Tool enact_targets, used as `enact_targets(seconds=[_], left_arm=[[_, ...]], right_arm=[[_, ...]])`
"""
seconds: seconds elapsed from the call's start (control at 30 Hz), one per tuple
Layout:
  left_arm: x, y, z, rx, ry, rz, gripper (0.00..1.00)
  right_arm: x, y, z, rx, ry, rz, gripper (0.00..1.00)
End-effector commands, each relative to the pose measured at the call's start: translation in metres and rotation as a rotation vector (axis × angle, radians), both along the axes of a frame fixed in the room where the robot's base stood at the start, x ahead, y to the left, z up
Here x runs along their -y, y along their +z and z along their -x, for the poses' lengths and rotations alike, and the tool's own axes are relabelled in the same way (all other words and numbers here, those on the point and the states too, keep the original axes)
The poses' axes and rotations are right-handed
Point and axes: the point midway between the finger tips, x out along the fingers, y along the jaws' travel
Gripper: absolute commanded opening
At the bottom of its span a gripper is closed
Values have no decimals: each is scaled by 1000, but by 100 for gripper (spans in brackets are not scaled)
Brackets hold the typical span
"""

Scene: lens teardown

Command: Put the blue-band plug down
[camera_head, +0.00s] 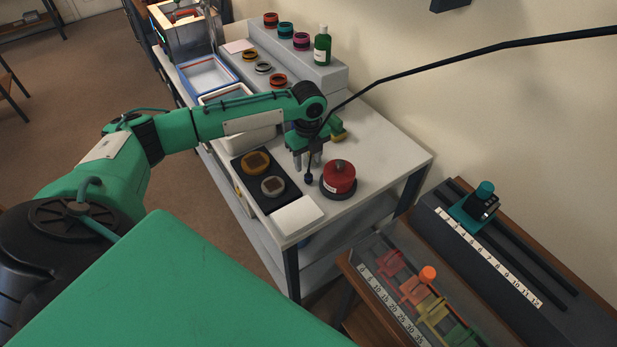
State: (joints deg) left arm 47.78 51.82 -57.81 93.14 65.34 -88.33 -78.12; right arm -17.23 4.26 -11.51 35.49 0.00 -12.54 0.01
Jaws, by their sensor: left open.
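My left gripper (307,163) points down over the white bench, its fingers apart. A small dark blue piece (308,178) shows just below the fingertips, at the end of a thin black cable (430,65) that comes in from the right. It looks like the plug, but its band is too small to make out. I cannot tell whether it touches the fingers or the bench. My right gripper is not in view.
A red cylinder on a dark base (340,177) stands close right of the gripper. A black tray (250,188) with two round parts lies left, a white pad (298,216) in front. A green bottle (322,45) and coloured rings stand behind.

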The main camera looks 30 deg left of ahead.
Motion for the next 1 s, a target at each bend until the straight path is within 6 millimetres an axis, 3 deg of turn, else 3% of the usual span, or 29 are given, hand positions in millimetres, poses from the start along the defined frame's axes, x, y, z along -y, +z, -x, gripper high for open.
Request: enact_targets(seconds=[0.27,0.53,0.83,1.0], left_arm=[[0,-21,-1,-1,1,1,48],[-3,-59,-6,-1,1,0,48],[-3,-66,-6,0,0,-1,48],[-3,-66,-6,0,0,-1,17]], right_arm=[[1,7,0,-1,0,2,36],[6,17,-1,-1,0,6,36],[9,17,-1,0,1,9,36],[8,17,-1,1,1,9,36]])
